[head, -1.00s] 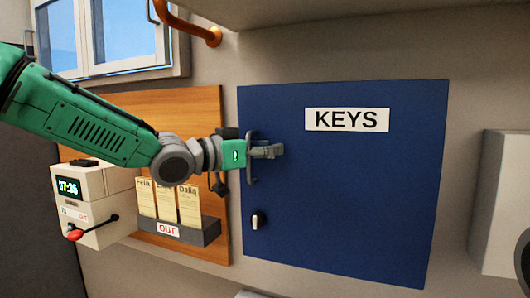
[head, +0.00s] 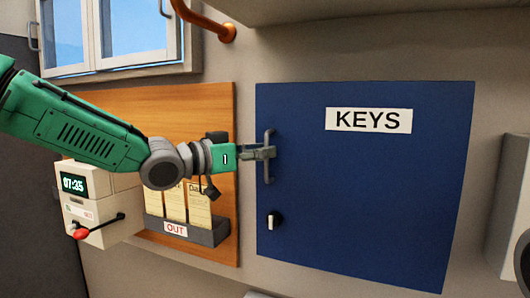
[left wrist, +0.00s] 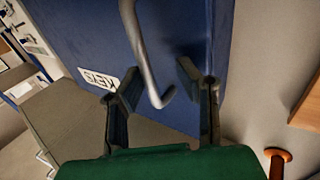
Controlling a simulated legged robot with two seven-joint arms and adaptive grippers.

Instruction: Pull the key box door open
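The key box door (head: 370,200) is a dark blue panel with a white KEYS label (head: 370,120). It looks shut in the head view. Its grey bar handle (head: 268,170) stands upright near the left edge, with a small latch knob (head: 274,219) below it. My left gripper (head: 267,153) is at the handle, coming from the left. In the left wrist view the handle (left wrist: 146,55) passes between the two spread fingers of my left gripper (left wrist: 160,92), with visible gaps on both sides. My right gripper is not in view.
Left of the door is a wooden board (head: 215,110) with a grey OUT card rack (head: 190,229). A time clock (head: 95,205) with a red-knobbed lever stands further left. An orange pipe (head: 205,22) and a window (head: 110,35) are above. A pale box (head: 510,200) is at the right.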

